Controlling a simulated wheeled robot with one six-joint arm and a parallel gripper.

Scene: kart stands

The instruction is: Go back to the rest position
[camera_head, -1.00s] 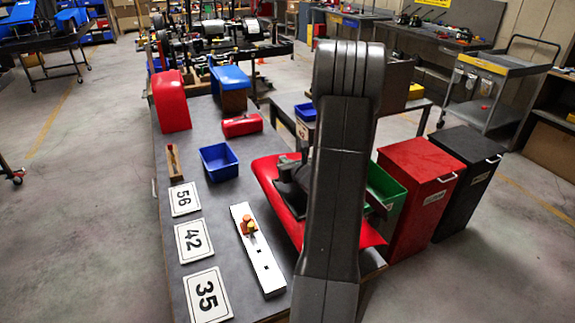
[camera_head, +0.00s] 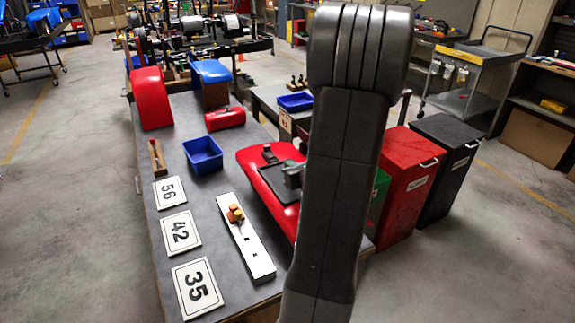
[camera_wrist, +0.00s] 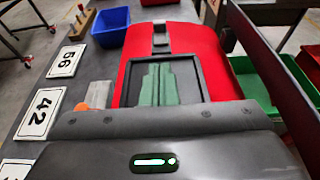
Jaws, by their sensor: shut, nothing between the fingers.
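My gripper (camera_wrist: 158,68) shows in the wrist view as two greenish fingers, shut together and empty, in front of a dark framed panel. That panel is on a red rounded cover (camera_head: 264,189), which lies on the right side of the grey table (camera_head: 217,205). The cover also fills the middle of the wrist view (camera_wrist: 200,45). In the head view my upright dark arm hides most of the gripper and part of the cover. I cannot tell how far the fingers are above the panel.
Number cards 56 (camera_head: 169,191), 42 (camera_head: 180,233) and 35 (camera_head: 196,287) lie along the left edge. A white strip (camera_head: 259,262) with an orange-yellow piece, and a blue bin (camera_head: 203,155), are also there. Red (camera_head: 409,180) and black (camera_head: 447,165) bins stand right.

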